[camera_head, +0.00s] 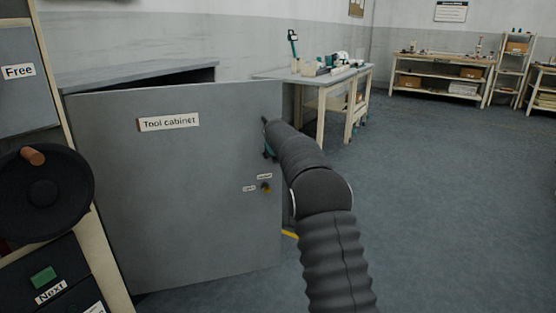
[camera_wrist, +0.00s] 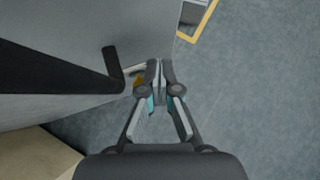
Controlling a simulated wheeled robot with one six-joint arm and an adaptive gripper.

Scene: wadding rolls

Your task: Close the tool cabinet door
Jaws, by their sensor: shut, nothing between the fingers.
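The grey tool cabinet door (camera_head: 190,215), with a "Tool cabinet" label, stands ajar in the head view. A dark gap shows between its top edge and the cabinet top (camera_head: 135,75). A small lock or knob (camera_head: 266,187) with two tags sits near its right edge. My gripper (camera_head: 268,140) is at the door's right edge, mostly hidden by my arm. In the wrist view my gripper (camera_wrist: 160,72) is shut and empty. A dark bar with an upright end (camera_wrist: 113,68) lies just left of the fingertips; I cannot tell whether they touch the door.
A white workbench (camera_head: 320,78) with tools stands behind the cabinet. A black handwheel (camera_head: 45,193) and a panel with a green button (camera_head: 43,277) are close at left. Shelves (camera_head: 440,75) line the back wall. The floor (camera_head: 450,200) at right is clear.

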